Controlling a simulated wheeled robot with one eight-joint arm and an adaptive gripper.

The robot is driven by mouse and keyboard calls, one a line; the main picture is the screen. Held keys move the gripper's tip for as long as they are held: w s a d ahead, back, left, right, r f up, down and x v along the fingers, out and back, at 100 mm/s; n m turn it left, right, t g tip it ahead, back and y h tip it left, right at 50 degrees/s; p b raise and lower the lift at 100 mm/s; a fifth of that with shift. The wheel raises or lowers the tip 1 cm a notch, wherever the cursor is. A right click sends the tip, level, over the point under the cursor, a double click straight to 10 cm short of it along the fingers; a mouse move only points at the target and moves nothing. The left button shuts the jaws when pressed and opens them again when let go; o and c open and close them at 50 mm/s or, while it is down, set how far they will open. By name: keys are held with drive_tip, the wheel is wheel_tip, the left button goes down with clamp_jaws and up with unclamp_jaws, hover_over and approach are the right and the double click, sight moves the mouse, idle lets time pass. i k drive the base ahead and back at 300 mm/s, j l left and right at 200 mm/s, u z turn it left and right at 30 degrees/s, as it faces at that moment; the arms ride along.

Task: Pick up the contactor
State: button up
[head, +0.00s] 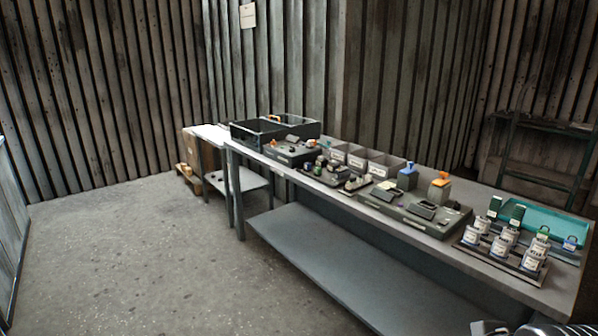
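I cannot single out the contactor with certainty; the parts on the workbench are small in the head view. Blocky candidates are a grey block with a blue top (407,177), a grey block with an orange top (439,188) and a low dark grey part (386,191). The low part sits on a dark grey fixture board (408,215); both blocks stand at its back edge. Dark and grey pieces of my arm or gripper (540,328) show at the bottom right edge, in front of the bench. Its fingertips cannot be made out, and nothing held is visible.
The long grey workbench (275,172) has an empty lower shelf (330,262). A black open crate (255,137), grey bins (378,165), a rack of white labelled cans (503,243) and a teal tray (545,227) stand on it. The concrete floor at left is clear.

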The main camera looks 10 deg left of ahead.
sight(323, 162)
drive_tip(key=i+j, duration=0.35)
drive_tip(key=j, duration=0.2)
drive_tip(key=i+j, duration=0.4)
drive_tip(key=j+u, duration=0.05)
drive_tip(key=j, duration=0.05)
